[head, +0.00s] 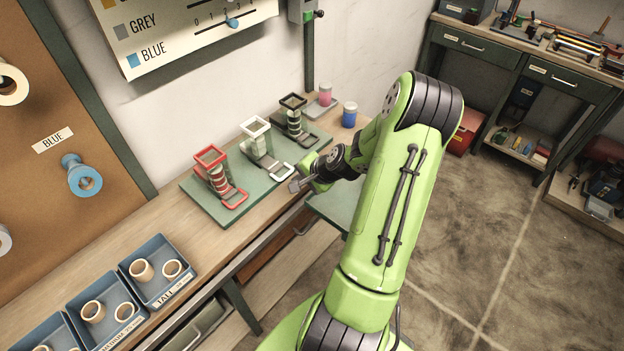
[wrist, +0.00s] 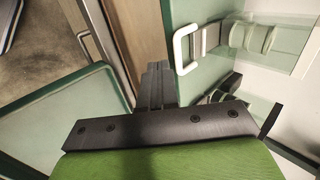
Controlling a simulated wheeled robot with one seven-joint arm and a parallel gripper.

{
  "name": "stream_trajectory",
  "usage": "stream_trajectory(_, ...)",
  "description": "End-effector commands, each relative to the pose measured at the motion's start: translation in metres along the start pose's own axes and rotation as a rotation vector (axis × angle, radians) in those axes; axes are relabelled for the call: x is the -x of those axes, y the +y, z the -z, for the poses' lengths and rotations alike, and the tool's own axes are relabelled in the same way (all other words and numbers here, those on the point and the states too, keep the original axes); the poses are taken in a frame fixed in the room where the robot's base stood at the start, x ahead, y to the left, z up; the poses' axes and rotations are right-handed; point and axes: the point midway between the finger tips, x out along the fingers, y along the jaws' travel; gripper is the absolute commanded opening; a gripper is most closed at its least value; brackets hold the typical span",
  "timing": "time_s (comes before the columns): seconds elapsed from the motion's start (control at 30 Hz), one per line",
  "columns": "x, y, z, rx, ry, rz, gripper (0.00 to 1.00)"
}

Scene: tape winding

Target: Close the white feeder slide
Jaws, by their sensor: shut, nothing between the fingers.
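The white feeder (head: 256,128) stands in the middle of three on a green mat. Its slide sticks out toward the bench's front, ending in a white loop handle (head: 282,171). In the wrist view the white handle (wrist: 176,52) lies just right of my fingertips, with the slide's grey strip running right from it. My gripper (head: 293,186) is shut and empty, close to the front side of the handle. In the wrist view my gripper (wrist: 158,68) points up the picture with a small gap to the handle; I cannot tell their height difference.
A red feeder (head: 212,157) stands left and a black feeder (head: 293,103) right on the mat (head: 200,207). Pink and blue spools (head: 349,116) stand behind at right. Blue trays (head: 182,290) with rings sit front left.

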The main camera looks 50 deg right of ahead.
Motion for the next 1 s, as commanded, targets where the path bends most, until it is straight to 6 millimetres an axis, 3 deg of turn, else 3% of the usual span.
stream_trajectory(0.13,-0.015,-0.011,0.000,0.001,-0.001,0.000,0.00)
stream_trajectory(0.53,-0.019,-0.016,0.000,0.001,0.000,0.000,0.00)
stream_trajectory(0.8,-0.041,-0.042,0.001,0.001,-0.001,0.000,0.00)
stream_trajectory(1.0,-0.042,-0.043,0.001,-0.001,0.000,0.001,0.00)
